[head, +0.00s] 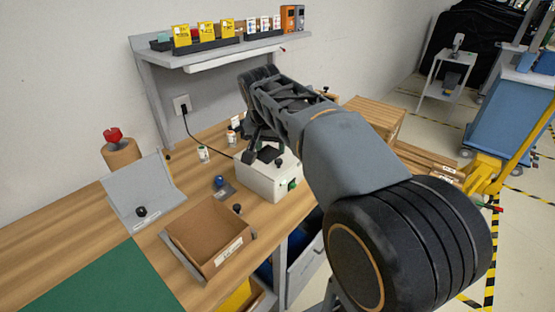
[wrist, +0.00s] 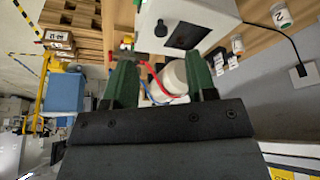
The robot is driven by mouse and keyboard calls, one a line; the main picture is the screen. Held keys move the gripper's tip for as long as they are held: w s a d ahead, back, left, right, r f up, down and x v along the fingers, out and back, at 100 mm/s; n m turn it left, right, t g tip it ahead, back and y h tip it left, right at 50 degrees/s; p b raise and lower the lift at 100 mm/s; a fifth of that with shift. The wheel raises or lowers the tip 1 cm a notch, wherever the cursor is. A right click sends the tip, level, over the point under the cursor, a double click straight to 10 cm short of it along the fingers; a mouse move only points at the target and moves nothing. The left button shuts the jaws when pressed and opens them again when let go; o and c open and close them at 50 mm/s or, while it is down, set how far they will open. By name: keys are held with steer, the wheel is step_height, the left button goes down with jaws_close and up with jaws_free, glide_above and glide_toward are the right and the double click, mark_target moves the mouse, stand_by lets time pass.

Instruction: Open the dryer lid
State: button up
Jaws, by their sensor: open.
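A white box-shaped device (head: 268,183), which looks like the dryer, stands on the wooden bench with dark parts on top and a green knob on its side. In the wrist view the white device (wrist: 220,12) shows at the top, with a black knob and a dark square panel on its face. My gripper (head: 264,153) is over the device in the head view and partly hides its top. In the wrist view my gripper (wrist: 160,80) is open, with a white rounded object (wrist: 173,77) and red and blue wires visible between its fingers. I cannot make out the lid's edge.
A cardboard tray (head: 207,240), a sloped grey panel (head: 140,185) and small bottles (head: 203,153) share the bench. A shelf (head: 215,53) hangs above the back. Wooden crates (head: 375,118) stand to the right. A black cable runs to the wall socket.

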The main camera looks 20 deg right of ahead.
mark_target(278, 160)
steer(key=shift+m+h, duration=0.3)
steer(key=shift+m, duration=0.5)
steer(key=x, duration=0.4)
steer(key=w+d+x, duration=0.1)
steer(key=x, duration=0.4)
steer(key=w+r+x, duration=0.1)
steer(key=x, duration=0.3)
steer(key=shift+w+d, duration=0.3)
steer(key=shift+d, duration=0.05)
jaws_close()
steer(key=shift+a, duration=0.15)
